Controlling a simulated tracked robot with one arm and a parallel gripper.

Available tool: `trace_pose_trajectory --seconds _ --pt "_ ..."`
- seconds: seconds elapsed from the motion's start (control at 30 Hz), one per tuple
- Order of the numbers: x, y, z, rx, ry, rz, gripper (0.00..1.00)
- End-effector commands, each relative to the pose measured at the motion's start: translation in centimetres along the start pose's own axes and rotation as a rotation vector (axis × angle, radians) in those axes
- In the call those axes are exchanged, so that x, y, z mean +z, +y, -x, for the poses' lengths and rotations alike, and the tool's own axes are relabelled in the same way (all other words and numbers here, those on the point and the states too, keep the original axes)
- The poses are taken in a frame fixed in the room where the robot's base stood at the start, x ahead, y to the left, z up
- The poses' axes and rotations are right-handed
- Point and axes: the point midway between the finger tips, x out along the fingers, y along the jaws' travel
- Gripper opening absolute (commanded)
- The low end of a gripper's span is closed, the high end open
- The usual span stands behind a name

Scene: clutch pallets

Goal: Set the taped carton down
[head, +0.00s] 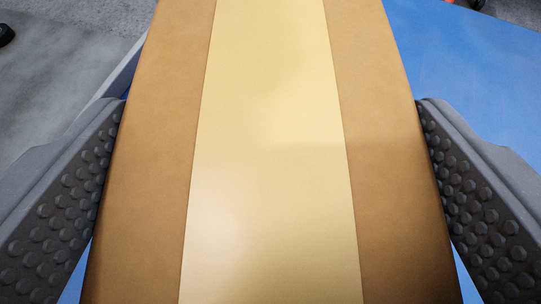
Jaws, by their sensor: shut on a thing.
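The taped carton (385,160) fills the middle of the head view, brown with a wide pale yellow tape strip (275,150) running along it. My gripper (272,190) is shut on the carton, with one grey studded pad against its left side and one against its right side. The carton's far end runs out of the top of the view and its near end out of the bottom. Its underside is hidden, so I cannot tell whether it touches anything below.
A blue surface (465,70) lies at the right, and bits of blue show beside the carton at the lower corners. Grey floor (60,65) shows at the left. A small dark object (6,33) is at the upper left edge. A red bit (449,1) shows at the top right.

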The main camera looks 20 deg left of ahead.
Motion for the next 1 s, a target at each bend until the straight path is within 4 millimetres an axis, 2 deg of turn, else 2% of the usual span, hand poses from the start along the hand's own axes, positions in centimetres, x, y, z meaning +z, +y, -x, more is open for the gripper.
trace_pose_trajectory --seconds 0.07,0.1,0.13,0.43,0.57,1.0 --pt "0.1 0.0 -0.1 0.0 0.001 0.0 0.23" --pt "0.1 0.0 -0.1 0.0 0.001 0.0 0.93" --pt "0.1 0.0 -0.1 0.0 0.001 0.0 1.0" --pt "-0.1 0.0 0.1 -0.001 0.0 0.0 1.0" --pt "-0.1 -0.1 1.0 -0.001 0.0 0.0 1.0" --pt "-0.2 -0.1 7.5 -0.002 0.0 0.001 1.0"
